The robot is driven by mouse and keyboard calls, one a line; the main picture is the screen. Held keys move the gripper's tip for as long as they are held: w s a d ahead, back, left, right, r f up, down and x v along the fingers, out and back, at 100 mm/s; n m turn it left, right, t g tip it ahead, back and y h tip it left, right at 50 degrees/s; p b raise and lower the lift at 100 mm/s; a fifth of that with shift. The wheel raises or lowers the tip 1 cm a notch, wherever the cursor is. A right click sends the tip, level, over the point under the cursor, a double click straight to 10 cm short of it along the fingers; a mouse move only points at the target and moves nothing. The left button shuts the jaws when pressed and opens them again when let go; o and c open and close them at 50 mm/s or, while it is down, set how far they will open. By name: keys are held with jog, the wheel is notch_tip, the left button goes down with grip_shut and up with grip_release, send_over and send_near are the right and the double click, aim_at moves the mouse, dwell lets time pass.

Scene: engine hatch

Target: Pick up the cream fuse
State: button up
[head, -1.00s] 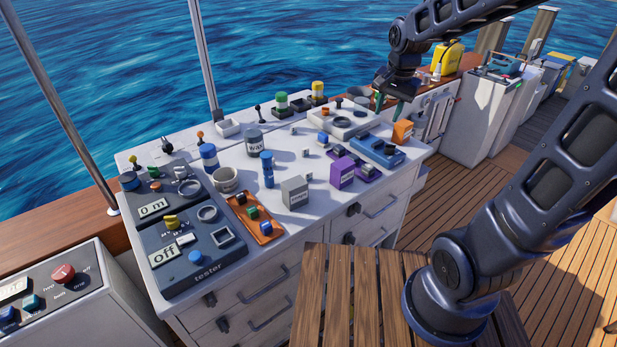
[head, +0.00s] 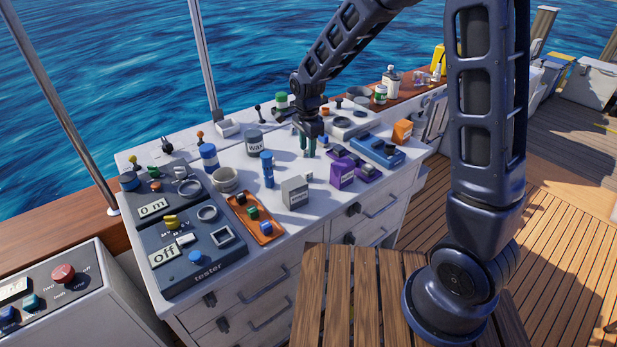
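My gripper (head: 308,154) points down over the middle of the white worktop, its two green fingers close together in this view. Its fingertips are at or just above the surface. I cannot tell whether they are apart or hold something. A small pale piece (head: 308,177) lies on the worktop just in front of the fingers, near the grey box. It is too small to tell whether it is the cream fuse. The spot where another small pale piece lay is now covered by the fingers.
An orange tray (head: 244,222) holds small coloured pieces.

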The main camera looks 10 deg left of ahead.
send_over(309, 172)
jog(key=f, duration=0.5)
jog(key=shift+w+a, duration=0.1)
jog(key=shift+a, duration=0.2)
jog(key=shift+s+d+f, duration=0.1)
jog(key=shift+f, duration=1.4)
jog(key=shift+s+d+f, duration=0.1)
jog(key=shift+f, duration=1.35)
grip_shut()
